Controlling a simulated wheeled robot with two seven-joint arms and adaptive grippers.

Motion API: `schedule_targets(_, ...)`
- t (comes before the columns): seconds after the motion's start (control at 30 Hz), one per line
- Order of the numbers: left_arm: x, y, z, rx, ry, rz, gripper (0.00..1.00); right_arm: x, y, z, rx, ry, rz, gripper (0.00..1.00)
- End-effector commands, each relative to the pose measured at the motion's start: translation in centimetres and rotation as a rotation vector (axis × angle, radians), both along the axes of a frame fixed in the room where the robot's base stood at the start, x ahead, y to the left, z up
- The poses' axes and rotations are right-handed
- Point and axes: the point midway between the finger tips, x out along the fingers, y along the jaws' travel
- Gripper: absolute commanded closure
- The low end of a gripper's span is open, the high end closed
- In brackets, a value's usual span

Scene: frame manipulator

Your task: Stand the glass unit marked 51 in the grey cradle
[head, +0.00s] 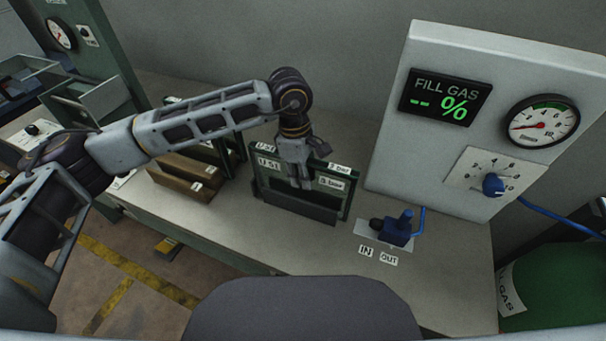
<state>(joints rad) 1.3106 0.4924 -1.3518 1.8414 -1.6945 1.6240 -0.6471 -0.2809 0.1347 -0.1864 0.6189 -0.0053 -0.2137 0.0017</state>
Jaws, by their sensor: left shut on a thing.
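A glass unit with a dark green frame (347,203) is upright on the bench in the middle of the head view. A small label at its upper left seems to read 51; another label is at its upper right. My left gripper (301,184) comes down from above and is shut on the unit at its upper middle. A long dark grey cradle (298,207) runs across the unit's lower part. The unit's bottom edge is hidden, so I cannot tell whether it rests fully in the cradle. My right gripper is out of view.
Brown wooden blocks (182,187) with labelled panels stand left of the unit. A blue valve (398,229) with IN and OUT labels is at the right. A grey fill gas panel (420,139) stands behind it. Bench room is free in front.

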Motion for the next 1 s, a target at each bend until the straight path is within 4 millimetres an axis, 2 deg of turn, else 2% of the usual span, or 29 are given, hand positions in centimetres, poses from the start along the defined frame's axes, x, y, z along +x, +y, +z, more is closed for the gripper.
schedule_targets(1.0, 0.03, -0.05, -0.33, -0.002, -0.002, -0.001, 1.00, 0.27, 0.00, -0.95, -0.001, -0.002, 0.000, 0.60)
